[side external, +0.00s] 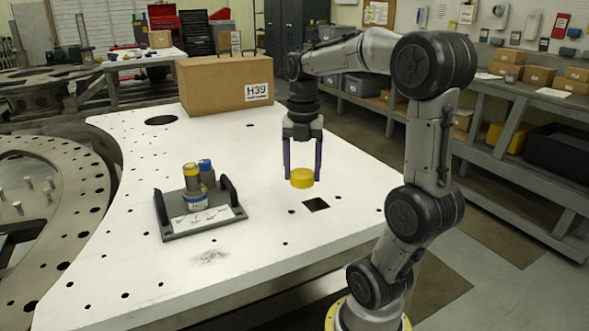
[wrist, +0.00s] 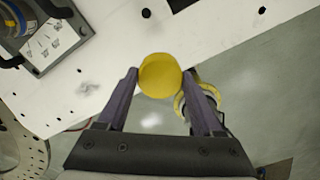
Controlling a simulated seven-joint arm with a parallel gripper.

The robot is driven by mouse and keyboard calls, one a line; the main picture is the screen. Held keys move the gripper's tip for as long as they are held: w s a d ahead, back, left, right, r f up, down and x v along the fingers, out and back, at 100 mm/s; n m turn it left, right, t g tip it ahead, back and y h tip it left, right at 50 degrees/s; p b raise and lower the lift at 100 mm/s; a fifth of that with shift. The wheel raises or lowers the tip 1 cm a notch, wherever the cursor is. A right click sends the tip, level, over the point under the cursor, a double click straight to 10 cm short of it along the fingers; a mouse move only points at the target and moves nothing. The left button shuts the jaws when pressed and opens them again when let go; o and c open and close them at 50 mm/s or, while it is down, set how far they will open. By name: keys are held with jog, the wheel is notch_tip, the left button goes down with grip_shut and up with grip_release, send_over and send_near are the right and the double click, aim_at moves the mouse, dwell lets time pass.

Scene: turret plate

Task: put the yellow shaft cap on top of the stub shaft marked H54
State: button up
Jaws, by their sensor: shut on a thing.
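The yellow shaft cap (side external: 302,178) is a short round disc held between the fingertips of my gripper (side external: 303,172), above the white plate. In the wrist view the cap (wrist: 160,76) sits between both fingertips of my gripper (wrist: 160,72). Left of it, a dark grey holder (side external: 178,228) stands on the plate. A white label (side external: 197,203) at the base starts with H; the rest is too small to read. The holder (wrist: 42,9) shows partly in the wrist view's upper left.
A cardboard box (side external: 225,84) marked H39 stands at the plate's back. The white plate (side external: 255,250) has several small holes and a dark square opening (side external: 316,204). The plate is clear between holder and gripper. The holder has raised dark handles (side external: 229,189).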

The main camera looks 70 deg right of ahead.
notch_tip(320, 180, up, 3)
jog(key=shift+f+m, duration=0.1)
jog(key=shift+m, duration=0.3)
jog(key=w+d+r+m, duration=0.1)
jog(key=w+d+r, duration=0.3)
jog(key=w+r, duration=0.65)
jog(key=n, duration=0.2)
send_near(190, 166)
jog(key=shift+w+d+f, duration=0.1)
jog(key=shift+d, duration=0.05)
jog(key=shift+f, duration=3.9)
jog(key=shift+f, duration=0.1)
